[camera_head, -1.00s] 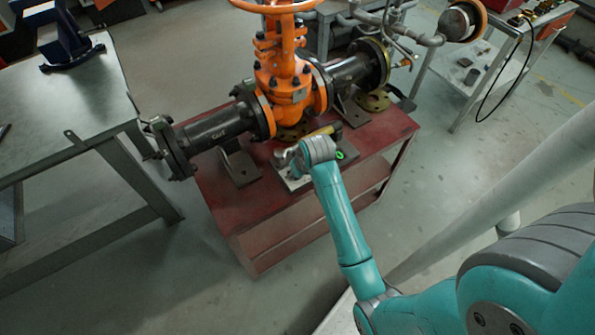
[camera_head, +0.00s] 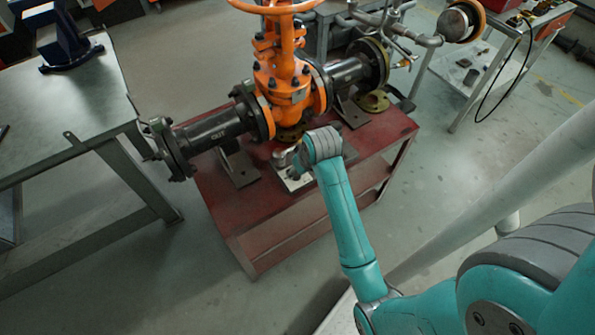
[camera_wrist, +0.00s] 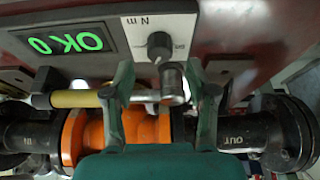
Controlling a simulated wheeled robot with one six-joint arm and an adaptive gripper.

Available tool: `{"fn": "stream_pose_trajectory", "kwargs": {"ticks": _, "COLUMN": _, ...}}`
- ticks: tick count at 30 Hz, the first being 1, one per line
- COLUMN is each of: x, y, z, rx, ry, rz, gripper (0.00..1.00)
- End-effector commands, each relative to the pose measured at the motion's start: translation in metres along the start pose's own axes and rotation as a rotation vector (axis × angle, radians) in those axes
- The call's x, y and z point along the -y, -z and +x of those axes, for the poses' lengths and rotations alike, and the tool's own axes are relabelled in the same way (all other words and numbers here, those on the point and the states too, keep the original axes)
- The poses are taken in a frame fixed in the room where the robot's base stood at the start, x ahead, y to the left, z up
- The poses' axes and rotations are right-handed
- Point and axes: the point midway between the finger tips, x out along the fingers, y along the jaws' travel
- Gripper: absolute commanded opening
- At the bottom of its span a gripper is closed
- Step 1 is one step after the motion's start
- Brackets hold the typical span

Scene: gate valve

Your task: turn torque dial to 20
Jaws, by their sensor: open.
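The torque dial (camera_wrist: 158,47) is a small black knob on a pale panel marked "N m" in the wrist view. A green display (camera_wrist: 60,42) beside it shows "OK" and "0", upside down. My gripper (camera_wrist: 160,68) is open, its two green fingers apart on either side of the dial. A grey metal cylinder (camera_wrist: 172,82) shows between the fingers, just below the dial. I cannot tell whether a finger touches the dial. In the head view, my wrist hides the dial and most of the panel (camera_head: 297,180).
A tool with a yellow handle (camera_wrist: 78,99) lies close to the fingers. The orange gate valve (camera_head: 287,80) and its black pipes stand behind the panel on a red table (camera_head: 230,205). A grey workbench (camera_head: 85,105) stands at the left, with open floor between.

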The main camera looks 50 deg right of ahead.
Motion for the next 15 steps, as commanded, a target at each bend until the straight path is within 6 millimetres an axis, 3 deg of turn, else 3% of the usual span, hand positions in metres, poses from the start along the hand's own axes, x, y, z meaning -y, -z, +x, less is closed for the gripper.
{"fn": "stream_pose_trajectory", "kwargs": {"ticks": 6, "x": 0.000, "y": 0.000, "z": -0.043, "rx": -0.002, "ry": -0.001, "rz": 0.001, "gripper": 0.57}}
{"fn": "stream_pose_trajectory", "kwargs": {"ticks": 15, "x": 0.000, "y": 0.000, "z": -0.071, "rx": 0.000, "ry": 0.000, "rz": 0.001, "gripper": 0.57}}
